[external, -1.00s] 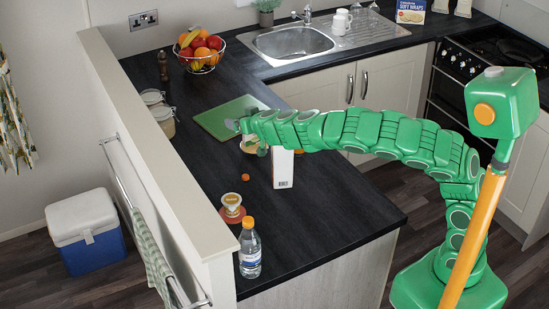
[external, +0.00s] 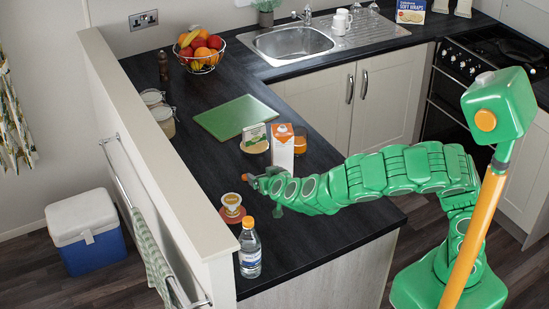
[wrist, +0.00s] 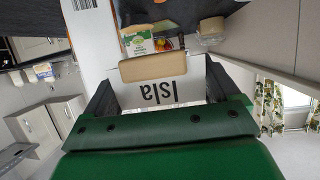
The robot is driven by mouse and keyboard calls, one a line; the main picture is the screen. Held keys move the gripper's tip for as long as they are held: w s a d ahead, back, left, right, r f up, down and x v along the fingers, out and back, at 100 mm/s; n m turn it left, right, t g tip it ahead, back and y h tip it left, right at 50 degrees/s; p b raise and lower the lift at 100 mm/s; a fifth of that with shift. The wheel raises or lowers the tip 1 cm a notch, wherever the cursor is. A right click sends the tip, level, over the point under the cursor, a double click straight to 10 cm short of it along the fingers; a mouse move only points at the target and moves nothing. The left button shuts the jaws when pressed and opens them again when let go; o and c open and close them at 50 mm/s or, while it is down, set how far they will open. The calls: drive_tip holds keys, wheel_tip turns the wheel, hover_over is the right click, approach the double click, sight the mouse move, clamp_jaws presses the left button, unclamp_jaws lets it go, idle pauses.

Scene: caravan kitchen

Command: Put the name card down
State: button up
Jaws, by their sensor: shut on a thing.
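The name card (wrist: 165,91) is white with "Isla" in dark letters and a tan block-like base (wrist: 153,66). In the wrist view it sits between the dark fingers of my gripper (wrist: 166,98), which is shut on it. The lettering and the room both appear upside down there, so the base points toward the counter. In the external view my gripper (external: 258,183) is low over the near part of the dark counter (external: 330,215). The card is mostly hidden there. I cannot tell whether its base touches the counter.
A small orange item (external: 245,177) is by the gripper tip. A carton (external: 282,150), a labelled pack (external: 254,136) and a green board (external: 235,117) are behind. Counter right of the bottle is clear.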

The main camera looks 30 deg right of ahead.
drive_tip(key=s+d+f, duration=0.2)
drive_tip(key=s+f, duration=0.1)
drive_tip(key=s, duration=0.7)
drive_tip(key=n+y, duration=0.1)
drive_tip(key=y, duration=0.1)
hover_over(298, 235)
drive_tip(key=shift+d+f, duration=0.15)
drive_tip(key=shift+f, duration=3.1)
drive_tip(key=shift+f, duration=0.55)
drive_tip(key=o, duration=0.8)
drive_tip(key=shift+c, duration=0.2)
drive_tip(key=shift+r, duration=0.15)
